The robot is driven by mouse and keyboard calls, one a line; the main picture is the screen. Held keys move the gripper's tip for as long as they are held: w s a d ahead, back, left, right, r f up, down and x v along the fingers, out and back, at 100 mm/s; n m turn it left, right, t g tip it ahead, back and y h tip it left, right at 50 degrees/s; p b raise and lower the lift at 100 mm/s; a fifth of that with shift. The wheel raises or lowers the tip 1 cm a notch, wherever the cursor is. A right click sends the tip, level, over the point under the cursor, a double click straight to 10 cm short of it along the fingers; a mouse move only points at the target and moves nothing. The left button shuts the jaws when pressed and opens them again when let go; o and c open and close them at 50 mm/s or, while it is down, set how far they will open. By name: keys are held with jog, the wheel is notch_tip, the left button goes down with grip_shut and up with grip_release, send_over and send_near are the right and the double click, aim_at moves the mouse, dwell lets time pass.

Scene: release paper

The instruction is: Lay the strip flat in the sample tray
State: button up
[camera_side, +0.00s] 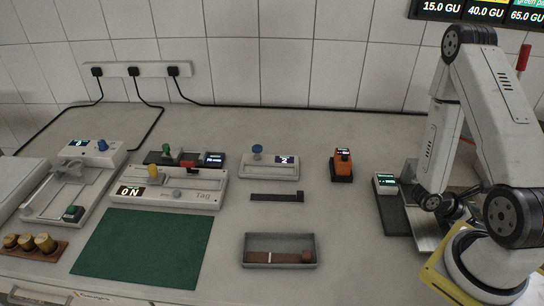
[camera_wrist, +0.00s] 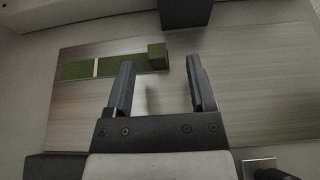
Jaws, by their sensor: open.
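A green strip (camera_wrist: 110,65) with a white cross line and a raised block (camera_wrist: 157,57) at its right end lies on a brushed metal plate (camera_wrist: 265,90) in the wrist view. My gripper (camera_wrist: 160,66) is open and empty, its fingertips just short of the block. In the side view my gripper (camera_side: 455,212) is low over the metal plate (camera_side: 425,235) at the right; the arm hides much of it, and I cannot make out the green strip there. The grey open tray (camera_side: 247,240) at front centre holds a brown strip (camera_side: 280,257) with a white line.
A dark narrow bar (camera_side: 275,197) lies behind the tray. A green mat (camera_side: 145,245) is left of the tray. An orange device (camera_side: 343,165) and several instruments stand along the back. A small display box (camera_side: 386,183) stands beside the plate. The bench between tray and plate is clear.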

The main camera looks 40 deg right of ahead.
jog(key=shift+x, duration=2.6)
jog(key=shift+w+d, duration=0.15)
grip_shut()
